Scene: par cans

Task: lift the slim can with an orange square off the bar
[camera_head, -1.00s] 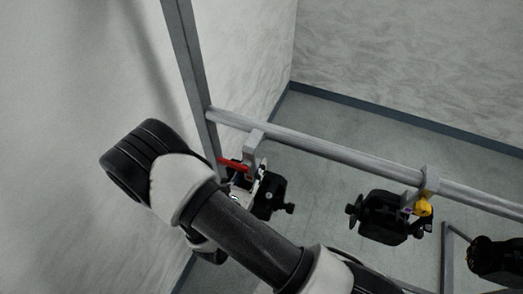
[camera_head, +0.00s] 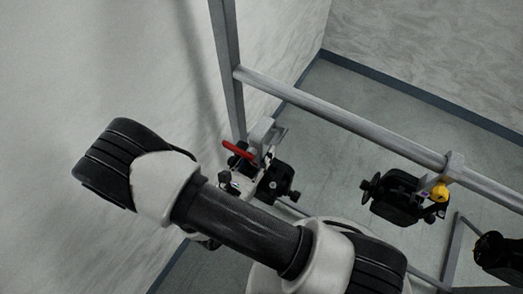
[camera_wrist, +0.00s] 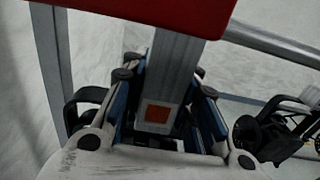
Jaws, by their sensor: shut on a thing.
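My gripper (camera_head: 250,178) is shut on the grey clamp piece of the slim can. In the wrist view my gripper (camera_wrist: 166,98) has its blue-padded jaws on both sides of this piece, which carries an orange square (camera_wrist: 158,114). The slim can (camera_head: 277,182) has a black body at the far side of my gripper and a red handle (camera_head: 238,152). The red handle (camera_wrist: 130,12) also crosses the top of the wrist view. The can's hook (camera_head: 264,133) shows apart from the bar (camera_head: 340,117), on the near side of it. My wrist hides part of the can.
A second black can with a yellow knob (camera_head: 440,192) hangs on the bar to the right. Another black can (camera_head: 500,254) is at the right edge. A grey upright (camera_head: 228,75) stands at the bar's left end, close to the wall (camera_head: 90,60).

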